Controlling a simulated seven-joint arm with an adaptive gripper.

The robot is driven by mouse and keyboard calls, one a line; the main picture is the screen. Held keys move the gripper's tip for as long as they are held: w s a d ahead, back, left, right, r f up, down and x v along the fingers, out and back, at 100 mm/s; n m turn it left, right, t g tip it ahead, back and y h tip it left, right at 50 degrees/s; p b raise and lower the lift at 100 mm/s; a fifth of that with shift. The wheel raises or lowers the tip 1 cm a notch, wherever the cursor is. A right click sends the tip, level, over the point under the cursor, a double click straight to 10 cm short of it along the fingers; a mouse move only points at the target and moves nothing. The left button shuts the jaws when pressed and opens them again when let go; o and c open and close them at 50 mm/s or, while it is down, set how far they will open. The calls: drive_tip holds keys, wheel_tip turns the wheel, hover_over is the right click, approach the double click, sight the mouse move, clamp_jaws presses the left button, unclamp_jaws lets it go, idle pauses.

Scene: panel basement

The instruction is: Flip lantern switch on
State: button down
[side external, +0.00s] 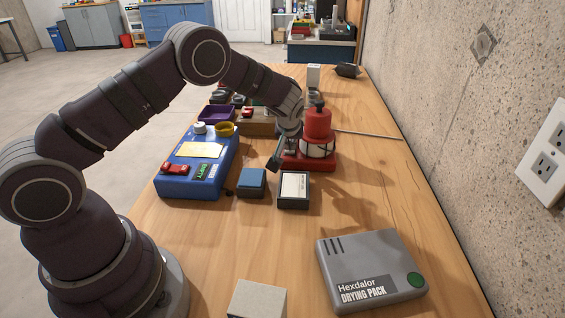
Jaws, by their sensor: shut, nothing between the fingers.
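The red lantern (318,124) stands upright on the wooden table, with a pale band around its middle and a red base (322,162). My gripper (272,164) points down at the left of the lantern's base, close beside it. The gripper is shut and holds nothing. I cannot tell whether it touches the lantern. The lantern's switch cannot be made out; the gripper and wrist cover part of the lantern's left side.
A blue panel (180,184) with coloured parts lies left of my gripper. A small blue box (252,182) and a dark box with a white label (294,190) stand in front. A grey drying pack (371,268) lies front right. The concrete wall (440,110) bounds the right side.

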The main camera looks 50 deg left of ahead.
drive_tip(key=shift+r, duration=0.55)
drive_tip(key=shift+r, duration=0.25)
drive_tip(key=r, duration=0.3)
drive_tip(key=shift+s+d+r, duration=0.15)
drive_tip(key=shift+d, duration=0.05)
drive_tip(key=s+d+r, duration=0.5)
drive_tip(key=r, duration=0.1)
drive_tip(key=shift+s+d, duration=0.35)
drive_tip(key=shift+s, duration=0.05)
drive_tip(key=shift+r, duration=0.15)
